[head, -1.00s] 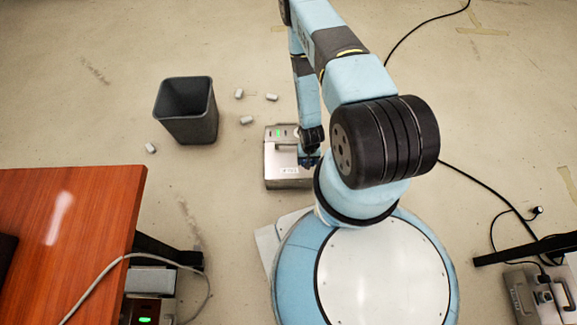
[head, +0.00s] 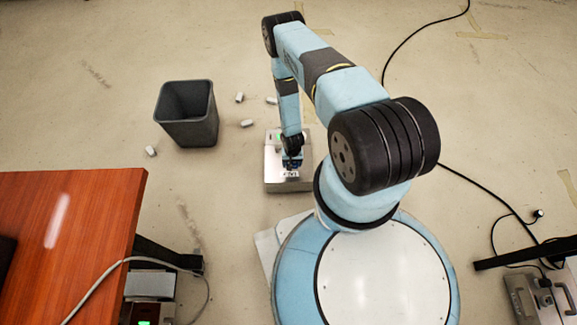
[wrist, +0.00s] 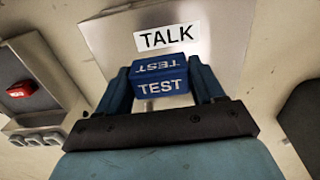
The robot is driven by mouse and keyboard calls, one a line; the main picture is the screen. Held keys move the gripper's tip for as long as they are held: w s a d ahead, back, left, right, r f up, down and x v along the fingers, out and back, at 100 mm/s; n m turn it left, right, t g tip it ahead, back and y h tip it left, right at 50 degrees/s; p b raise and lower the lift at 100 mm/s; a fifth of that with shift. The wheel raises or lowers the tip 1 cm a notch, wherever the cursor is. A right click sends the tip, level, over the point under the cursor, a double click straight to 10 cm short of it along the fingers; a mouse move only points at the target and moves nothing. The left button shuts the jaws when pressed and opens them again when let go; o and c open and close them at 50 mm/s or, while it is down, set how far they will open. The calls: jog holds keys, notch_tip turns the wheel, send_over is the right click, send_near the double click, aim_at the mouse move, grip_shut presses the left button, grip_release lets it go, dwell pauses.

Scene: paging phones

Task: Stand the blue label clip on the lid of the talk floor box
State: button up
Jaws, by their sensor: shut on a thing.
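The talk floor box (head: 273,170) is a silvery metal case on the floor, in front of my base in the head view. Its pale lid (wrist: 110,35) fills the top middle of the wrist view, with a white TALK label (wrist: 166,38). My gripper (wrist: 165,82) is shut on the blue label clip (wrist: 160,87), which reads TEST on two faces. In the head view my gripper (head: 292,160) is over the box and partly hides its lid. I cannot tell whether the clip touches the lid.
A dark bin (head: 187,118) stands left of the box, with several small white pieces around it. A brown desk (head: 70,230) is at lower left. Cables cross the floor at right. A unit with a red button (wrist: 21,89) shows at the wrist view's left.

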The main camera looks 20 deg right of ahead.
jog(key=w+f, duration=0.2)
jog(key=shift+a+f, duration=0.3)
jog(key=shift+a, duration=0.1)
jog(key=shift+f, duration=1.5)
jog(key=o, duration=1)
notch_tip(320, 180, up, 12)
